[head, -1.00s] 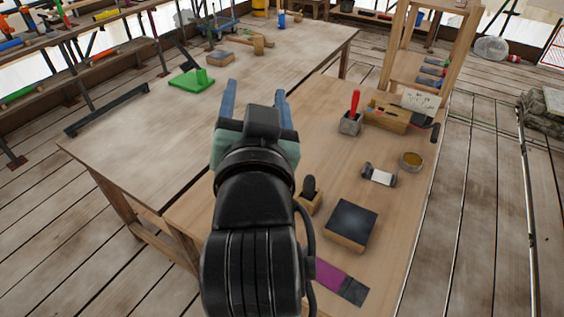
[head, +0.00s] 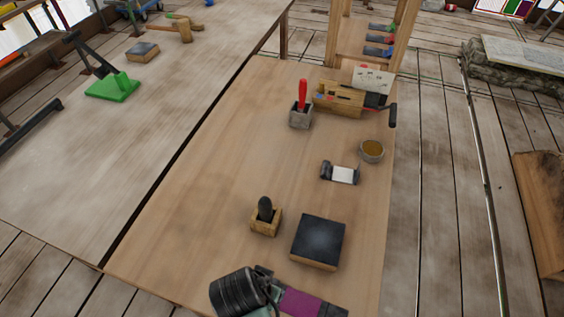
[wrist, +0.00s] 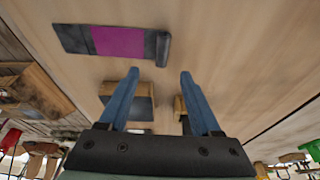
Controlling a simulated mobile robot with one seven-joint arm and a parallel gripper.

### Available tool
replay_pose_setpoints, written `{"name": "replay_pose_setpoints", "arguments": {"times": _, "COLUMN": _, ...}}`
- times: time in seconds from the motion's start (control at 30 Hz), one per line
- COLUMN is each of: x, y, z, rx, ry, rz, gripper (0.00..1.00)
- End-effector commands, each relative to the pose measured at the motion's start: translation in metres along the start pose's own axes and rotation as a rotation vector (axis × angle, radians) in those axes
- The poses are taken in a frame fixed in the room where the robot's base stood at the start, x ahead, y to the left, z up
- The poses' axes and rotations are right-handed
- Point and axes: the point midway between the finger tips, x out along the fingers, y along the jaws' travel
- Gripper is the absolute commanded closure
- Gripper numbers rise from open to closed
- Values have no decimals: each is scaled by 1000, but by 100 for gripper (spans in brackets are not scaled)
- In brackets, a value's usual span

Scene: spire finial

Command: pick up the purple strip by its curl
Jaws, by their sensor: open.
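The purple strip (wrist: 118,41) lies flat on the table in the wrist view, with dark ends. Its right end there rises in a dark curl (wrist: 163,48). My gripper (wrist: 159,74) is open and empty. Its two blue fingers point toward the strip, with the curl just beyond the tips and the gap roughly in line with it. No contact shows. In the head view the purple strip (head: 300,302) is at the bottom edge, partly cut off. My dark wrist covers its left side, and the fingertips cannot be made out there.
A dark-topped block (head: 318,241) and a small wooden holder with a black knob (head: 264,218) stand close to the strip. A white roll (head: 341,173), a tin (head: 372,150) and a red-handled tool in a grey block (head: 301,108) are farther back.

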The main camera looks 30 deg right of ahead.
Motion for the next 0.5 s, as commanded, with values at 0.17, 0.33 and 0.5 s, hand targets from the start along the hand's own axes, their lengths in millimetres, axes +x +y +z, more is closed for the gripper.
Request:
{"name": "replay_pose_setpoints", "arguments": {"times": 0.17, "x": 19, "y": 0, "z": 0, "rx": 0, "ry": 0, "rz": -1, "gripper": 35}}
{"name": "replay_pose_setpoints", "arguments": {"times": 0.33, "x": 29, "y": -1, "z": 2, "rx": -1, "ry": -1, "rz": -1, "gripper": 35}}
{"name": "replay_pose_setpoints", "arguments": {"times": 0.5, "x": 51, "y": -2, "z": 10, "rx": -3, "ry": -1, "rz": 0, "gripper": 35}}
